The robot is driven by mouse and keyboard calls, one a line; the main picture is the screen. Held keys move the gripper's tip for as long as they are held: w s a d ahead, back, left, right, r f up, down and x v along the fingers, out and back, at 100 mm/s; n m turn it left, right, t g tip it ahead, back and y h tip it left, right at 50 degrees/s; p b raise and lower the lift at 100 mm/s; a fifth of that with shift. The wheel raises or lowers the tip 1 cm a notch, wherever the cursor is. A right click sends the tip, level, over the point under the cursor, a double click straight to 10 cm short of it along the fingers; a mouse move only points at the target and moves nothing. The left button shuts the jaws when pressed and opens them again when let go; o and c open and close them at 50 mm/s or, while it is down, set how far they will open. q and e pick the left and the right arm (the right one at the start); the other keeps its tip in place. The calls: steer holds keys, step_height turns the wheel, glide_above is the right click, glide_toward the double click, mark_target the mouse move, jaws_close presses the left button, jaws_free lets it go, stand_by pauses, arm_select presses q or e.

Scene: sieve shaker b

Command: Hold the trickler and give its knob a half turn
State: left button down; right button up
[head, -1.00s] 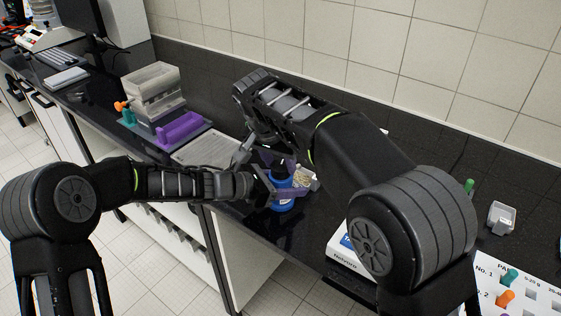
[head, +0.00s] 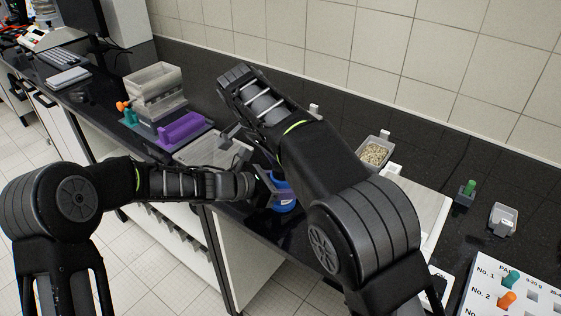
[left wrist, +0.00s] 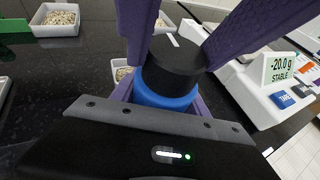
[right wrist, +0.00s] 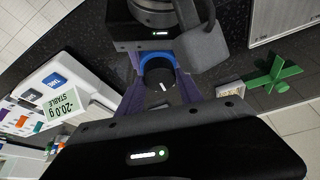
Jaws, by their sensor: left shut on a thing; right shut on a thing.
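The trickler (head: 284,196) has a blue body and stands upright at the counter's front part. In the left wrist view its blue collar (left wrist: 165,97) lies between the purple fingers of my left gripper (left wrist: 160,92), shut on it. The black knob (left wrist: 174,66) is on top, with a white mark. My right gripper (right wrist: 160,82) is shut on the knob, its purple fingers on either side. The knob and its white mark also show in the right wrist view (right wrist: 162,92). In the head view my right arm hides the knob and most of my right gripper.
A balance display (left wrist: 280,68) reads -20.0 g, stable. A tray of pellets (head: 375,153) stands beyond my right arm. A purple holder (head: 182,128) and a grey sieve stack (head: 154,90) stand back left. A numbered white board (head: 520,285) lies at the lower right.

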steer(key=o, duration=1.1)
